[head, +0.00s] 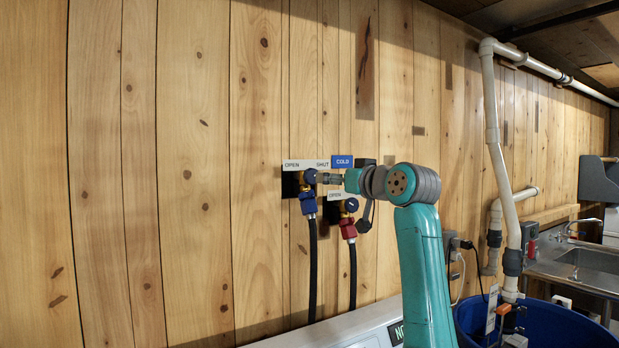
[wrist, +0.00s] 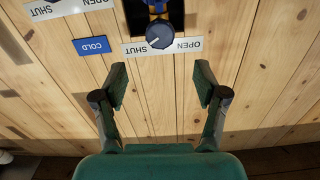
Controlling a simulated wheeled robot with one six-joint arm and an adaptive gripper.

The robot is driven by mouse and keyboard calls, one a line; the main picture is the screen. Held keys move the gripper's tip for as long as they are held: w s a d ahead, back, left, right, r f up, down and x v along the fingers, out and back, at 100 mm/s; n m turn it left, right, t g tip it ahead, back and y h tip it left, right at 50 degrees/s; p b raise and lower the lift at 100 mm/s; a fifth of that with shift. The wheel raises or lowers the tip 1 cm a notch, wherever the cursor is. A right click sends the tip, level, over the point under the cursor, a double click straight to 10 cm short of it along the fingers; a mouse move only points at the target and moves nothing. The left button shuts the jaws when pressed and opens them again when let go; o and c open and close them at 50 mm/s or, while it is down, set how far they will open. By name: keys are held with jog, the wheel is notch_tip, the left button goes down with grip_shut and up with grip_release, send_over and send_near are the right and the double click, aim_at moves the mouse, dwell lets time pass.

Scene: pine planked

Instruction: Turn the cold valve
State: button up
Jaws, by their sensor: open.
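The cold valve (head: 310,177) is on the plank wall, with a blue fitting and a black hose below it. A blue COLD sign (head: 342,161) and an OPEN–SHUT label (head: 300,166) are beside it. In the wrist view, which looks upside down, its round dark knob (wrist: 160,36) shows beyond my fingertips, by the COLD sign (wrist: 92,45). My gripper (wrist: 161,76) is open and empty, its fingers spread either side of the knob's line but apart from it. In the head view my gripper (head: 328,178) is at the valve's right; its fingertips are hard to make out.
A white appliance top (head: 345,330) is below. White pipes (head: 492,120), a blue tub (head: 565,325) and a sink (head: 580,262) are at right.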

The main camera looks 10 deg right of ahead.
aim_at(313, 176)
jog(key=x, duration=1)
jog(key=shift+f, duration=0.1)
jog(key=c, duration=1.1)
jog(key=shift+c, duration=0.2)
jog(key=shift+n, duration=0.3)
jog(key=n, duration=0.4)
jog(key=shift+n, duration=0.3)
jog(key=n, duration=0.5)
